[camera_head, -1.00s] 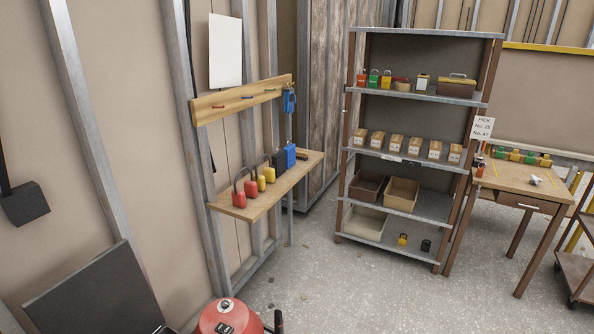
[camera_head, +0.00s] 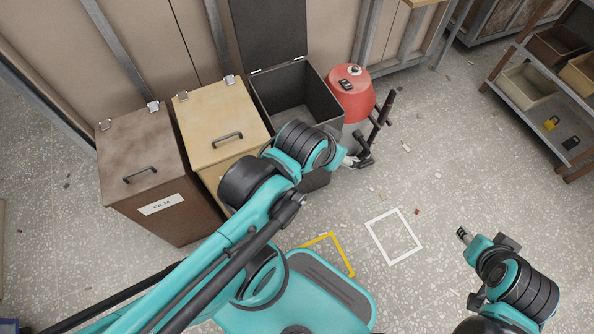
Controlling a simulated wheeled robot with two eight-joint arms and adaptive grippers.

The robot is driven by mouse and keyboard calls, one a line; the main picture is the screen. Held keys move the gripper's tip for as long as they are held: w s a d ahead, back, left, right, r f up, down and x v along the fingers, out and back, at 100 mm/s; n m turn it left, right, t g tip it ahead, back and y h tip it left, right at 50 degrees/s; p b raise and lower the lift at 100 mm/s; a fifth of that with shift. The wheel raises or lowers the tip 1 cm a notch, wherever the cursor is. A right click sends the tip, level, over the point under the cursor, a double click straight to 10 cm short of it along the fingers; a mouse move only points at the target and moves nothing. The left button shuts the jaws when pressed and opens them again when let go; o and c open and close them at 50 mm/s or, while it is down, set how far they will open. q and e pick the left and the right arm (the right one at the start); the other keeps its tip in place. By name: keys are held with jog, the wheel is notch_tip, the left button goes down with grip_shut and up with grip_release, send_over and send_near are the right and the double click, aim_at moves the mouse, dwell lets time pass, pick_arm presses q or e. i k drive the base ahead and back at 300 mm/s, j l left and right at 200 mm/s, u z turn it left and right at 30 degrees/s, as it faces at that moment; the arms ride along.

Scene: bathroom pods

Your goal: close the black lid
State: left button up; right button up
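The black bin (camera_head: 315,112) stands against the wall, rightmost of three bins. Its black lid (camera_head: 268,32) is open and upright along the wall, hinged at the bin's back edge; its top is cut off by the picture. My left arm reaches across the bin's front. My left gripper (camera_head: 358,160) is beside the bin's front right, below the rim and apart from the lid; its fingers are hard to make out. My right gripper (camera_head: 463,233) is low at the right, over open floor, far from the bin. Its finger gap cannot be made out.
A brown bin (camera_head: 147,150) and a yellow bin (camera_head: 218,118), both with shut, handled lids, stand left of the black bin. A red rounded container (camera_head: 351,98) stands close on its right. A shelf (camera_head: 570,95) is at the far right. Floor between is mostly clear.

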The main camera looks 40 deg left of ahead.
aim_at(269, 33)
jog(key=k+l, duration=0.4)
jog(key=l+u, duration=0.1)
jog(key=u, duration=1.2)
jog(key=i+l, duration=0.25)
jog(key=i+z, duration=0.05)
jog(key=i, duration=0.05)
